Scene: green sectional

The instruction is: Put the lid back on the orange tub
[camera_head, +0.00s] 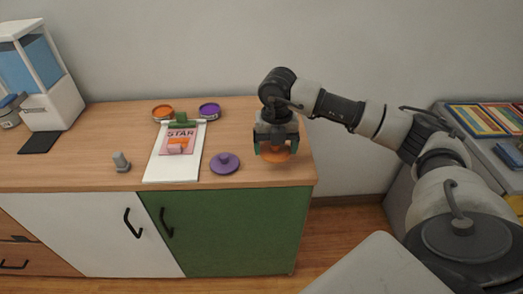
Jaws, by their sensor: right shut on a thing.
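The orange tub (163,112) stands at the back of the wooden counter, left of the middle, its open top showing orange. The orange lid (278,156) is at the counter's right end, under my right gripper (276,150). That gripper points down and is shut on the lid; its fingers hide the lid's knob. I cannot tell whether the lid touches the counter or hangs just above it. My left gripper is not in view.
A purple tub (209,111) stands right of the orange one. A purple lid (225,163) lies near the front edge. Between them and the left side are a clipboard (158,170), a grey knobbed piece (121,162) and a white dispenser (52,104). The wall is close behind.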

